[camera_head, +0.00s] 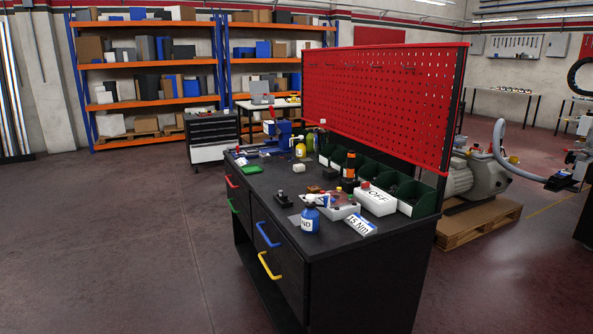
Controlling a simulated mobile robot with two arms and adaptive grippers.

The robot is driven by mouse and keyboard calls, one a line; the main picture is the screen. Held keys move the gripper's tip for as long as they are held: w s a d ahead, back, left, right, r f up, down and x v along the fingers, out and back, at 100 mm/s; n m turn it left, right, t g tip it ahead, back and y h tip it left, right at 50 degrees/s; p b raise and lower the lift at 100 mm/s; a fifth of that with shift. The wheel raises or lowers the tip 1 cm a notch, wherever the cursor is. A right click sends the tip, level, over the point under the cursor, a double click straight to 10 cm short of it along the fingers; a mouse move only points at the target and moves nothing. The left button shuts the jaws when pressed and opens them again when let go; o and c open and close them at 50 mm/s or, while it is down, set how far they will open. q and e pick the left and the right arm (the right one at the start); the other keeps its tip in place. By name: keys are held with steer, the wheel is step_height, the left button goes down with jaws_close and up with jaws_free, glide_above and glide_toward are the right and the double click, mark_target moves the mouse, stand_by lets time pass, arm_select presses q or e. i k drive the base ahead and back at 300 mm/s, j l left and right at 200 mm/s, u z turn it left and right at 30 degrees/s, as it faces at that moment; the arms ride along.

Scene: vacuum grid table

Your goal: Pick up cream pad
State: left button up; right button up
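A small cream block (298,168), which looks like the cream pad, lies on the black top of the workbench (262,188). Neither of my grippers shows in the head view.
A blue bottle (309,220), a "15 Nm" sign (360,224) and an "OFF" box (377,201) stand towards the near right. A green tray (250,169) lies left. A red pegboard (382,95) rises behind. Floor left of the bench is clear.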

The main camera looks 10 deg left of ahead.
mark_target(296, 168)
steer(key=i+j, duration=0.2)
steer(key=i, duration=0.15)
steer(key=i+j+u, duration=0.15)
steer(key=i, duration=0.25)
steer(key=i+j, duration=0.25)
steer(key=i+j+u, duration=0.35)
steer(key=i, duration=0.35)
steer(key=i+j+u, duration=0.4)
steer(key=i, duration=0.3)
steer(key=i+u, duration=0.35)
steer(key=i, duration=0.4)
steer(key=i+j+z, duration=0.1)
steer(key=i+z, duration=0.25)
steer(key=i+j+z, duration=0.2)
steer(key=i+z, duration=0.15)
steer(key=i, duration=0.15)
steer(key=i+j+z, duration=0.3)
steer(key=i, duration=0.1)
